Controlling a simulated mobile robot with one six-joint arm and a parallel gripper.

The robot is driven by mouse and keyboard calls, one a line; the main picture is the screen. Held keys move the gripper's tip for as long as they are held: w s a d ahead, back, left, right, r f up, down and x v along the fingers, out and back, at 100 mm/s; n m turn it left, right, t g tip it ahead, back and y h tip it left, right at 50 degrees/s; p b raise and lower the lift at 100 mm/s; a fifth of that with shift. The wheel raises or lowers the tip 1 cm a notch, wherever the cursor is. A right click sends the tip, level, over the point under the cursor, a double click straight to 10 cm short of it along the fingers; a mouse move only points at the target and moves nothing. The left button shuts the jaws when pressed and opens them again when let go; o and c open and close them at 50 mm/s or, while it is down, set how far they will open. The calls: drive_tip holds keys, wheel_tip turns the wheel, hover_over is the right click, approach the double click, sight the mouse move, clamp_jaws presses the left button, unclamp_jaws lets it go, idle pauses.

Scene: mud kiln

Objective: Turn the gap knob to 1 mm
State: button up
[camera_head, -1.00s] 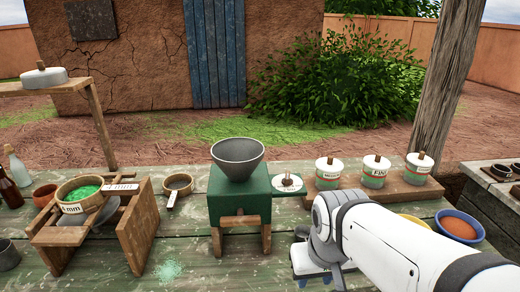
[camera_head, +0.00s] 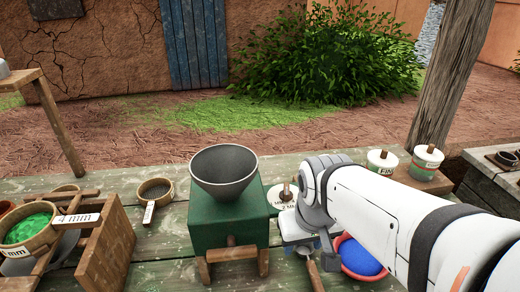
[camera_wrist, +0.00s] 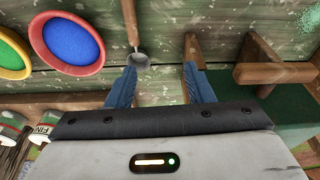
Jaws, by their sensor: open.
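The green mill (camera_head: 222,222) with a grey hopper (camera_head: 224,175) stands on the plank bench. The gap knob is a wooden peg (camera_head: 287,188) on a white dial (camera_head: 280,199) to the mill's right. "2 MM" shows on the dial, but I cannot read which mark the knob points at. My arm hides the dial's right part. My gripper (camera_head: 312,250) is in front of the dial, apart from the knob. In the wrist view my gripper (camera_wrist: 160,78) has its blue fingers spread and nothing between them; the knob does not show there.
A scoop with a wooden handle (camera_wrist: 132,22) lies near my fingertips. A red bowl of blue powder (camera_wrist: 73,42) and a yellow-rimmed green bowl (camera_wrist: 9,55) are beside it. White-lidded jars (camera_head: 382,161) stand behind my arm. Sieves (camera_head: 155,190) are left of the mill.

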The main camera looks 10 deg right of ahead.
sight(287, 188)
drive_tip(key=o, duration=0.3)
drive_tip(key=w+r+n+g+p, duration=0.1)
drive_tip(key=w+r+n+p, duration=0.1)
drive_tip(key=w+r+n, duration=0.3)
drive_tip(key=shift+w+d+r, duration=0.1)
drive_tip(key=shift+w+r, duration=0.1)
drive_tip(key=shift+r, duration=0.15)
drive_tip(key=w+r+n+p, duration=0.1)
drive_tip(key=w+n, duration=0.1)
drive_tip(key=n, duration=0.1)
drive_tip(key=w+r+n+g, duration=0.1)
drive_tip(key=w+r+n, duration=0.1)
drive_tip(key=w+n, duration=0.1)
drive_tip(key=w+r+n+p, duration=0.1)
drive_tip(key=w+r+n, duration=0.1)
drive_tip(key=n, duration=0.1)
drive_tip(key=shift+w+a+r+p, duration=0.25)
drive_tip(key=shift+w+p, duration=0.05)
drive_tip(key=shift+w, duration=0.1)
drive_tip(key=shift+w+n, duration=0.2)
drive_tip(key=shift+n, duration=0.2)
wheel_tip(287, 188, down, 8)
drive_tip(key=shift+r, duration=0.2)
drive_tip(key=shift+a, duration=0.15)
drive_tip(key=c, duration=1)
drive_tip(key=shift+o, duration=0.2)
